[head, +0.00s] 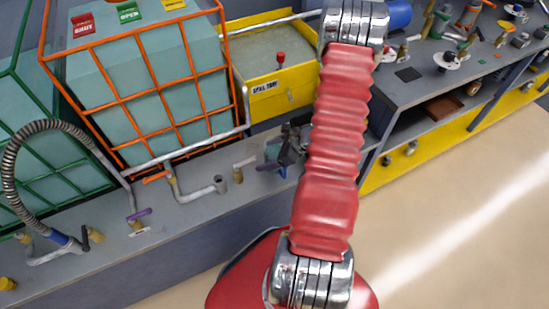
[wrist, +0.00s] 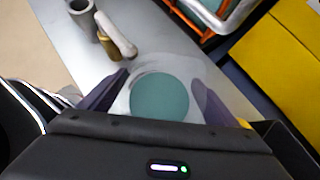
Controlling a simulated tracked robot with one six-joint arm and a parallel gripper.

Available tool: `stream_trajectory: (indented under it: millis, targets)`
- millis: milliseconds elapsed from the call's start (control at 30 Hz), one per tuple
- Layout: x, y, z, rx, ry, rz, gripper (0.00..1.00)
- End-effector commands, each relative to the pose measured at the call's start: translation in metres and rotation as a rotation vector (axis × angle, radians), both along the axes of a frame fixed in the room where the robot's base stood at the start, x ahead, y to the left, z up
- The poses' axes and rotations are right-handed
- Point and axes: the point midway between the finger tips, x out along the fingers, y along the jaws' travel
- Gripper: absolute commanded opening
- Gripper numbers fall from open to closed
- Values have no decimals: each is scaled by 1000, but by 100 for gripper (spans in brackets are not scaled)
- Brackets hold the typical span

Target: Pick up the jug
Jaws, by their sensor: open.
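The jug (wrist: 160,97) looks like a clear round vessel with teal liquid in it, seen from above in the wrist view. My gripper (wrist: 159,90) is open, with one dark finger to the left of the jug and one to the right. I cannot tell whether either finger touches it. The jug's lower part and any handle are hidden by the gripper body. In the head view my gripper (head: 290,146) is at the grey bench, and only a small bluish-teal part of the jug (head: 272,152) shows beside it.
An orange-caged teal tank (head: 140,90) and a yellow spill tray (head: 275,85) are behind. Valves crowd the right bench.

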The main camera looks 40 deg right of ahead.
Motion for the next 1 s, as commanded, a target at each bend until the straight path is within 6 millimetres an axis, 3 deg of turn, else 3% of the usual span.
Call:
stream_trajectory:
  millis: [167,1000]
  targets:
    - [0,0,0,0,0,0,83]
    - [-1,0,0,0,1,-1,24]
